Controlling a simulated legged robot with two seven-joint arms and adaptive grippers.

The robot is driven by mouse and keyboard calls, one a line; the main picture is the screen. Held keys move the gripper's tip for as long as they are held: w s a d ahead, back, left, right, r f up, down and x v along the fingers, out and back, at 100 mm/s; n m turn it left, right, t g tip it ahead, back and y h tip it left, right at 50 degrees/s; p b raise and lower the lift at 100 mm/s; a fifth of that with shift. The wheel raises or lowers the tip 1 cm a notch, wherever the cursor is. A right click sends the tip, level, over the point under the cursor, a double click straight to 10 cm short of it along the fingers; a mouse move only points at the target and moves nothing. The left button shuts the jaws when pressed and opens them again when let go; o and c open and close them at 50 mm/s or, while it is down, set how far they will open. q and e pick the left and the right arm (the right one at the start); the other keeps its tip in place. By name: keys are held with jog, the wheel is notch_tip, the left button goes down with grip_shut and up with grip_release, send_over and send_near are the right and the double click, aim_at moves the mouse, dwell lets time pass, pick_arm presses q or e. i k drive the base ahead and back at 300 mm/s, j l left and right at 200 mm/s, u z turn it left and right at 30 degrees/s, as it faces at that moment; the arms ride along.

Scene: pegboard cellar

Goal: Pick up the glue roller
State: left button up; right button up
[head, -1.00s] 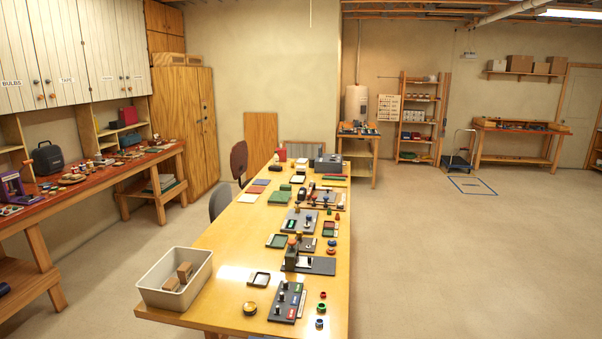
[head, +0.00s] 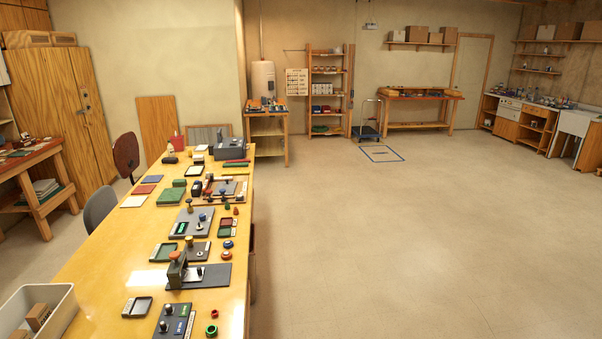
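I cannot make out a glue roller for certain among the small items on the long yellow table (head: 108,262). Several small tools, pads and stamp-like devices stand along the table. A small pale bottle-like item (head: 170,155) stands near its far end, too small to identify. A dark device with an upright grey block (head: 177,270) stands on a flat base in the nearer half. A dark board with knobs (head: 174,321) lies at the near edge, partly cut off. Neither of my grippers is in view.
A pale bin (head: 60,317) with brown blocks stands at the table's near left. Chairs (head: 100,208) stand along its left side. Open floor (head: 400,240) lies to the right. A workbench (head: 412,97), shelves (head: 327,90) and a cart (head: 367,125) stand at the back.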

aim_at(198, 159)
jog(key=i+l+z, duration=0.25)
jog(key=i+z, duration=0.5)
jog(key=i, duration=0.25)
jog(key=i+u, duration=0.3)
jog(key=i, duration=0.3)
jog(key=i+u, duration=0.3)
jog(key=i, duration=0.3)
jog(key=i+l+u, duration=0.25)
jog(key=i, duration=2.5)
jog(key=j+u, duration=0.05)
jog(key=j, duration=0.1)
